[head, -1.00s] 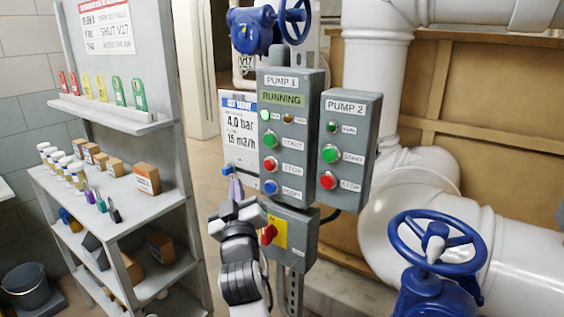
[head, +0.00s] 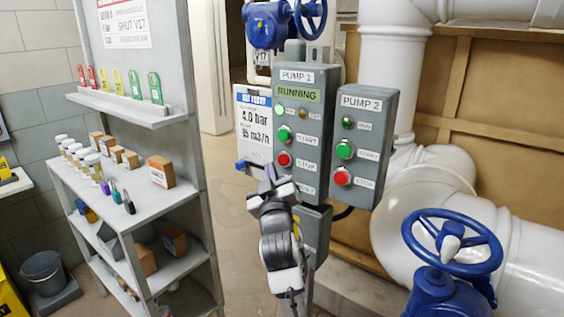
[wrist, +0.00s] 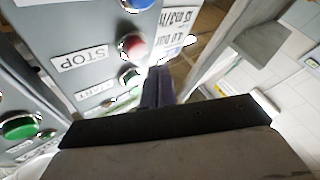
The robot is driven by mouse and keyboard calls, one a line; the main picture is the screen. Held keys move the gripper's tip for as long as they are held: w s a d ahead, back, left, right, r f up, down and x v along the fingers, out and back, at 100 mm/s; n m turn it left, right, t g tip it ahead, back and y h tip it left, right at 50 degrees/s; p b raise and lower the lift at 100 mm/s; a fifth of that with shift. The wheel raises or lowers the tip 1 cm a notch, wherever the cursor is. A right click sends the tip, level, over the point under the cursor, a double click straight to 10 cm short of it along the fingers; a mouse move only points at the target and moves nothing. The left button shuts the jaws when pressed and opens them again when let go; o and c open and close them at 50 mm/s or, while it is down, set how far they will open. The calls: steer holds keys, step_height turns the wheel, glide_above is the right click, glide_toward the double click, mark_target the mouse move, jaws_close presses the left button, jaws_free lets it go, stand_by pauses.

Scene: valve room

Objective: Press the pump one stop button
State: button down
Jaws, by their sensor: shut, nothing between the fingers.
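The pump one panel (head: 312,125) is a grey box with a green display reading RUNNING (head: 299,96). Its red stop button (head: 284,159) sits below the green start button (head: 285,133). The stop button also shows in the wrist view (wrist: 132,44), left of my fingers. My gripper (head: 269,175) is shut and empty, just below and left of the stop button in the head view. I see no clear contact with it. The blue reset button is hidden behind my gripper in the head view but shows in the wrist view (wrist: 137,4).
The pump two panel (head: 362,145) stands close on the right with its own red stop button (head: 342,175). A blue handwheel (head: 452,242) is at lower right. A shelf unit (head: 130,210) with bottles and boxes stands on the left. Floor shows between shelf and panels.

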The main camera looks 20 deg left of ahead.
mark_target(278, 158)
steer(key=shift+w+d, duration=0.3)
steer(key=shift+w, duration=0.45)
steer(key=shift+w, duration=0.1)
stand_by(1.5)
steer(key=shift+w+d, duration=0.15)
steer(key=shift+w, duration=0.15)
steer(key=shift+w+d, duration=0.15)
steer(key=shift+w, duration=0.3)
stand_by(0.6)
steer(key=shift+s, duration=0.15)
steer(key=shift+s+a, duration=0.25)
steer(key=shift+s, duration=0.45)
steer(key=shift+s+a, duration=0.3)
steer(key=shift+s, duration=0.5)
steer(key=shift+s+a, duration=0.3)
steer(key=shift+s, duration=0.45)
steer(key=shift+s+a, duration=0.3)
steer(key=shift+s, duration=0.5)
